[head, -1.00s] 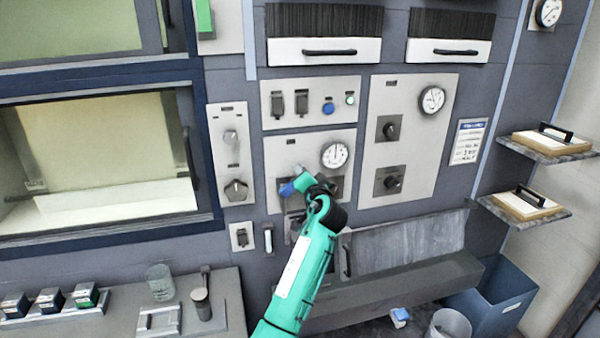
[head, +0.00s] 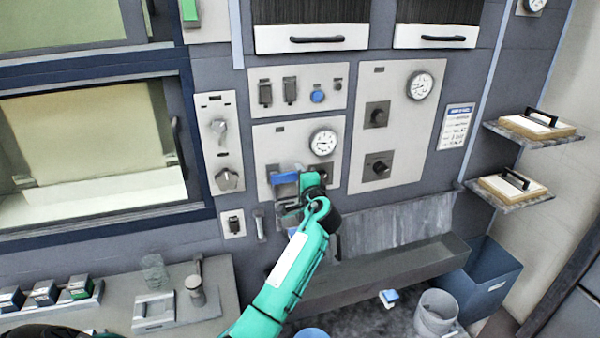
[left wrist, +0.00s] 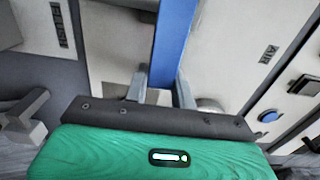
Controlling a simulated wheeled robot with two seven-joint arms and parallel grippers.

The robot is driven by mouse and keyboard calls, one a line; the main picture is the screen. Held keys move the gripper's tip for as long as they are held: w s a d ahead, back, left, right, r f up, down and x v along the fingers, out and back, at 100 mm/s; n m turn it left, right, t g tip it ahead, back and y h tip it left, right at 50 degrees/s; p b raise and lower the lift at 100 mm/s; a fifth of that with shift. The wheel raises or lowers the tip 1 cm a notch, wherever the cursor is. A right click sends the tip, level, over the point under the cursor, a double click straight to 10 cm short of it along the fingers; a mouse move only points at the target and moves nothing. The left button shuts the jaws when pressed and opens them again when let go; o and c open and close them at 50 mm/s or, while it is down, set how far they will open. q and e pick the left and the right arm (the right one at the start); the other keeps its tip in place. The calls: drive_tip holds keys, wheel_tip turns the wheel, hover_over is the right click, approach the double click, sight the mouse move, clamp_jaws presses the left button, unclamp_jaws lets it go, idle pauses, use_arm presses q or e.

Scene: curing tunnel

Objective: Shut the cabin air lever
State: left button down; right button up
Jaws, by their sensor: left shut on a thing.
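The blue lever (head: 285,177) is on the pale panel below the round gauge (head: 323,142) in the head view. It lies nearly level there. In the left wrist view the blue lever (left wrist: 176,40) runs as a long bar between the two grey fingertips. My left gripper (left wrist: 160,88) is shut on it. In the head view my left gripper (head: 290,184) is at the lever, partly hidden by my green wrist. The lever's pivot and the lower panel are partly covered by my arm. My right gripper is in neither view.
A panel with two black knobs (head: 377,166) is just right of my gripper. A grey trough (head: 380,272) juts out below. A counter (head: 215,275) stands at lower left.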

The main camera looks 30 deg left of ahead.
use_arm(q)
drive_tip(key=shift+a, duration=0.1)
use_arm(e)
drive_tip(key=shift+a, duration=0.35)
use_arm(q)
drive_tip(key=c, duration=1.5)
unclamp_jaws()
drive_tip(key=o, duration=0.3)
drive_tip(key=shift+a+f, duration=0.15)
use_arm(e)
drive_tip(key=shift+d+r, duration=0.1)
use_arm(q)
drive_tip(key=shift+o, duration=0.2)
drive_tip(key=b+v, duration=0.4)
drive_tip(key=v, duration=1)
drive_tip(key=shift+b, duration=0.35)
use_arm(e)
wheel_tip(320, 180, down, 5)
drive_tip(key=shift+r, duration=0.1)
use_arm(q)
drive_tip(key=shift+w, duration=0.1)
